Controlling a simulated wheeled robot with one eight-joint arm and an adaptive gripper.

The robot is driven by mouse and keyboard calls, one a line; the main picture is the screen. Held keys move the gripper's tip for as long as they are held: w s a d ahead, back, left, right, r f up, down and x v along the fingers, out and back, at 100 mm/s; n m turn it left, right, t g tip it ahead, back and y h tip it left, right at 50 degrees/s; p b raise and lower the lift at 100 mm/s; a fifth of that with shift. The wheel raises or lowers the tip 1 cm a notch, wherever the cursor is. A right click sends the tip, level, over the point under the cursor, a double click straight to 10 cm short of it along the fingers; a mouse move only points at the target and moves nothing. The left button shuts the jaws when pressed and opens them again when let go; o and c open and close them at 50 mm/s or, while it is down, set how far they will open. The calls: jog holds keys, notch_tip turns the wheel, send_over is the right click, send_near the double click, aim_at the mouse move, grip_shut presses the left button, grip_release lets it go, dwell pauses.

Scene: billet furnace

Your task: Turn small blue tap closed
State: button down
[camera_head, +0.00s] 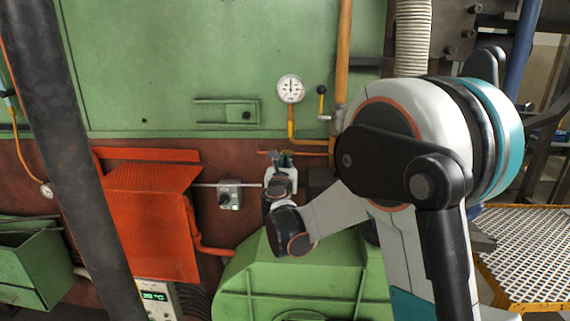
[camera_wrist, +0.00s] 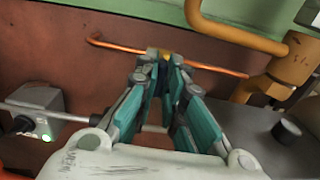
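A thin copper-coloured pipe (camera_wrist: 110,45) runs along the brown wall, and my gripper (camera_wrist: 165,68) reaches to it. A small brass fitting (camera_wrist: 165,56) shows between the fingertips in the wrist view. The small blue tap is mostly hidden by the fingers, and I cannot make out its handle or its angle. The two teal-padded fingers stand on either side of the fitting with a narrow gap between them. I cannot tell whether they press on the tap. In the head view, my gripper (camera_head: 284,163) is at the pipe below the gauge, largely hidden by my wrist.
A round gauge (camera_head: 291,89) and a black-knobbed lever (camera_head: 321,91) are above. A thick orange pipe (camera_wrist: 235,33) is close on the right. A grey switch box (camera_head: 229,195) is left of my gripper. A green housing (camera_head: 300,275) is below.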

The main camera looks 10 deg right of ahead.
jog(key=shift+m, duration=0.3)
jog(key=m+b, duration=0.1)
jog(key=m, duration=0.4)
jog(key=m+b, duration=0.2)
jog(key=m, duration=0.4)
jog(key=m+b, duration=0.2)
jog(key=m, duration=0.4)
jog(key=shift+s+d+f, duration=0.1)
jog(key=shift+d+f, duration=0.1)
jog(key=shift+f, duration=0.05)
jog(key=shift+m, duration=0.3)
dwell(0.4)
jog(key=c, duration=1.7)
grip_release()
jog(key=v, duration=1.2)
